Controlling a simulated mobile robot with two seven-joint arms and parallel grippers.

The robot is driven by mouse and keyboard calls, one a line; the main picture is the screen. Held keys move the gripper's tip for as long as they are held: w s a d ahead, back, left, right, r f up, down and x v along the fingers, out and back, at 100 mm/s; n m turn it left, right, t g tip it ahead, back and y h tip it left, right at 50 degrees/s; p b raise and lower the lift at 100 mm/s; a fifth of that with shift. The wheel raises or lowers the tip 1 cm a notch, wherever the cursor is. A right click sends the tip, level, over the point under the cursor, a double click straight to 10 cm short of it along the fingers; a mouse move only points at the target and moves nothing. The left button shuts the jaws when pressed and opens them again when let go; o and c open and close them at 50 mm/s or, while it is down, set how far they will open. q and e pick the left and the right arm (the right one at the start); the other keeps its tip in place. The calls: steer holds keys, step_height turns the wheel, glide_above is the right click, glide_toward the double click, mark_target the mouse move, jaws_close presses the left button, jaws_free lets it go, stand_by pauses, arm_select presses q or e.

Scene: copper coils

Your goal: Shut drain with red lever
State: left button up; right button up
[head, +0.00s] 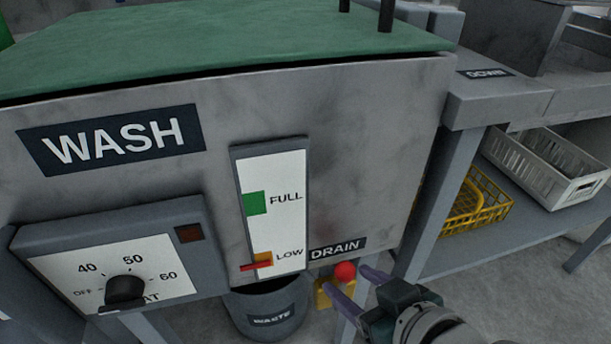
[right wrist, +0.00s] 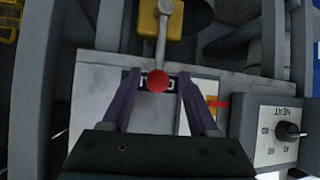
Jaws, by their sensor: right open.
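The drain lever's red ball knob (head: 345,271) shows under the DRAIN label (head: 338,249) at the lower right of the wash tank (head: 340,130). The yellow valve body (head: 323,294) is just left of it. In the right wrist view, a pale rod runs from the yellow valve body (right wrist: 160,25) to the red knob (right wrist: 157,82). My right gripper (head: 355,284) is open. In the right wrist view its purple fingers (right wrist: 157,75) stand on either side of the knob, with a gap to each. Whether the knob is at the same depth as the fingertips is unclear. My left gripper is not in view.
A WASTE bucket (head: 265,312) stands below the tank, left of the valve. The level gauge (head: 285,190) has a red marker at LOW. A heat dial (head: 124,290) is at left. A bench leg (head: 435,190), yellow basket (head: 485,205) and white crate (head: 550,170) are at right.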

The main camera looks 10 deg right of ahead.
steer(key=p+v, duration=0.2)
steer(key=v, duration=0.4)
steer(key=shift+s+r+p, duration=0.2)
steer(key=shift+p, duration=0.1)
